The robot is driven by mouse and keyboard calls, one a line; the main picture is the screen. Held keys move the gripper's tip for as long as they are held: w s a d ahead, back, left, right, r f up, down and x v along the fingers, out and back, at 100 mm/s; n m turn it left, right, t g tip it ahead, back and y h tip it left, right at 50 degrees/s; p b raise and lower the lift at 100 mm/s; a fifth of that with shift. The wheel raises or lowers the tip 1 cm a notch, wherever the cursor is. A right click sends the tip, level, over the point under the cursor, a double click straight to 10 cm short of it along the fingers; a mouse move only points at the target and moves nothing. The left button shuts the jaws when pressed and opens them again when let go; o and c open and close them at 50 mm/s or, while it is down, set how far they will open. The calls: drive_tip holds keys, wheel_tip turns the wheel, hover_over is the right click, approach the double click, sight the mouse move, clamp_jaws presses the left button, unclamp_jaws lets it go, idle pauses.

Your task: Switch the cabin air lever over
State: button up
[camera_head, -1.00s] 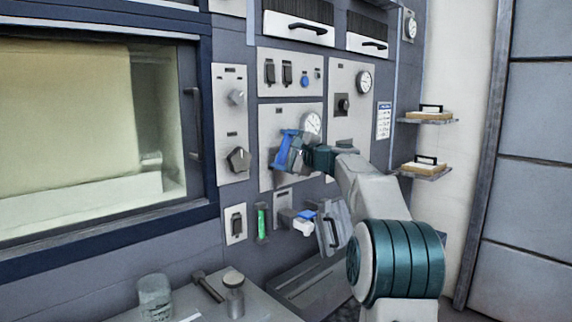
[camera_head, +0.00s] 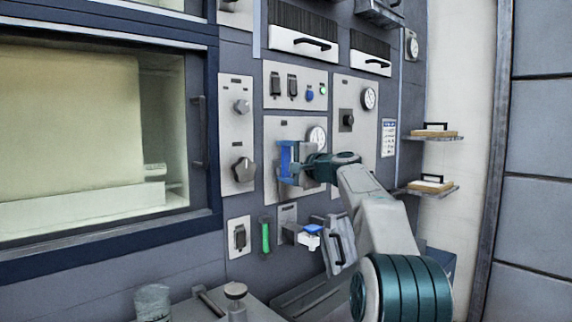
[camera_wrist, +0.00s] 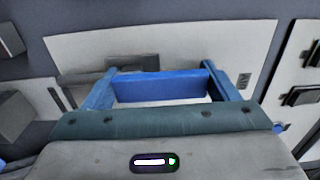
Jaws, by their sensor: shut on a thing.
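My gripper (camera_head: 288,160) has blue fingers and is at the pale panel (camera_head: 290,124) with a round gauge, in the middle of the wall. It is shut on the cabin air lever, which is mostly hidden by the fingers in the head view. In the wrist view, my gripper (camera_wrist: 160,72) shows a finger at each side, with a blue bar across between them. Behind them is the pale panel (camera_wrist: 235,45), with a dark grey part near the left fingertip. I cannot tell the lever's exact angle.
An oven window (camera_head: 75,120) fills the left. Knobs (camera_head: 242,170) and switches flank the panel. Below are a green indicator (camera_head: 265,236) and an angled flap with a handle (camera_head: 340,245). A ledge with a jar (camera_head: 153,302) is at the bottom. Small shelves (camera_head: 432,190) are at right.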

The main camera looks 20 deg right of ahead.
drive_tip(key=o, duration=1.3)
drive_tip(key=shift+d, duration=0.1)
drive_tip(key=shift+s, duration=0.1)
drive_tip(key=b+v, duration=0.2)
drive_tip(key=v, duration=1.1)
drive_tip(key=shift+s+d, duration=0.2)
drive_tip(key=shift+s, duration=0.1)
